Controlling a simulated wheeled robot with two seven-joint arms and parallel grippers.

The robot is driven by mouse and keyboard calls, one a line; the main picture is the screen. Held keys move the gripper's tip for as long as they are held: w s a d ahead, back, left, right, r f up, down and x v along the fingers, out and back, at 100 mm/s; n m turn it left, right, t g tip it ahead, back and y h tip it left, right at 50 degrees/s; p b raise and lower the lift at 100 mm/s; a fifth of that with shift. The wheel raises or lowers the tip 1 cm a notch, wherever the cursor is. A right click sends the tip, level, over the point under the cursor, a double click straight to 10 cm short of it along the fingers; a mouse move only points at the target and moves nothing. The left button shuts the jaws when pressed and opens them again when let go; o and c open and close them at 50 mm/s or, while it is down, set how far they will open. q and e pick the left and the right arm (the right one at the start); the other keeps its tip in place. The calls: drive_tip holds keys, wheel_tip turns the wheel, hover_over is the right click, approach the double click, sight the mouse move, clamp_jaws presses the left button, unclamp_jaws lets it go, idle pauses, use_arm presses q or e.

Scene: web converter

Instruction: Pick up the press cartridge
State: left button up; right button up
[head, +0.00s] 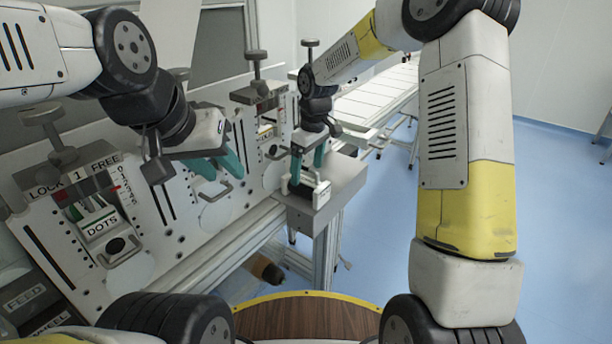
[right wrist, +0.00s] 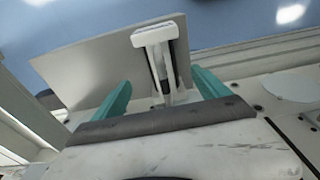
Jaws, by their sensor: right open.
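A small pale cartridge with a light handle (head: 308,190), which I take to be the press cartridge, stands on the grey shelf (head: 345,180) at the end of the machine. In the right wrist view its white handle (right wrist: 157,36) shows between the teal fingers. My right gripper (head: 308,166) points down over it, open, with a finger on either side of the handle. I cannot tell whether the fingers touch it. My left gripper (head: 220,166) is in front of the panel, its teal fingers apart and apparently empty.
The machine's slanted panel (head: 150,270) carries knobs, slots and a unit labelled DOTS (head: 102,227). A conveyor (head: 380,100) runs behind the shelf. The blue floor (head: 560,220) at the right is clear. A brown roll-like object (head: 265,268) is below the machine.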

sight(306, 180)
drive_tip(key=f, duration=0.4)
drive_tip(key=shift+s+a+f, duration=0.15)
drive_tip(key=shift+s+f, duration=0.05)
drive_tip(key=shift+s, duration=0.05)
drive_tip(key=shift+c, duration=0.4)
clamp_jaws()
